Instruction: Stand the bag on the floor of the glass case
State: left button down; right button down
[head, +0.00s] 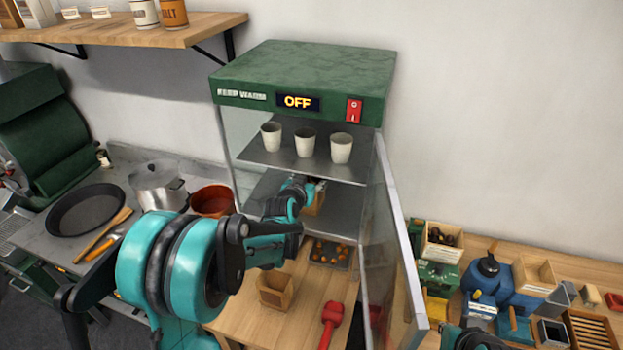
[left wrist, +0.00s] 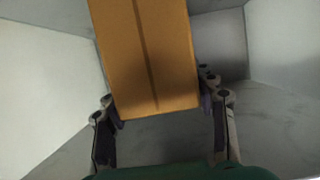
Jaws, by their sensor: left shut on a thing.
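The glass case (head: 300,68) has a green top, a "KEEP WARM" label and a display reading OFF. Its glass door (head: 392,240) stands open to the right. My left arm reaches into the lower compartment, below the shelf with the cups. My left gripper (left wrist: 160,98) is shut on the brown paper bag (left wrist: 150,55), one finger on each side. In the head view the bag (head: 316,203) is mostly hidden behind the gripper. I cannot tell whether its base touches the case floor (head: 345,226). Part of my right arm's end (head: 474,340) shows at the bottom edge, its fingers unclear.
Three white cups (head: 304,143) stand on the case's upper shelf. A wooden box (head: 275,291), a tray of chestnuts (head: 329,254) and a red tool (head: 331,325) lie on the table in front. A pot (head: 158,186) and a pan (head: 86,209) are at left.

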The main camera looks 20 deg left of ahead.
pick_arm(q)
jog(key=c, duration=0.5)
grip_release()
jog(key=shift+f, duration=0.1)
jog(key=shift+c, duration=0.2)
jog(key=v, duration=1.3)
jog(key=s+d+f+g, duration=0.1)
jog(key=s+f+g, duration=0.1)
jog(key=s, duration=1)
jog(key=s+d+f+g, duration=0.2)
jog(key=s+g, duration=0.3)
jog(key=s, duration=0.7)
jog(key=shift+s+d+f+p, duration=0.15)
jog(key=shift+s+f+p, duration=0.2)
jog(key=shift+s+p, duration=0.1)
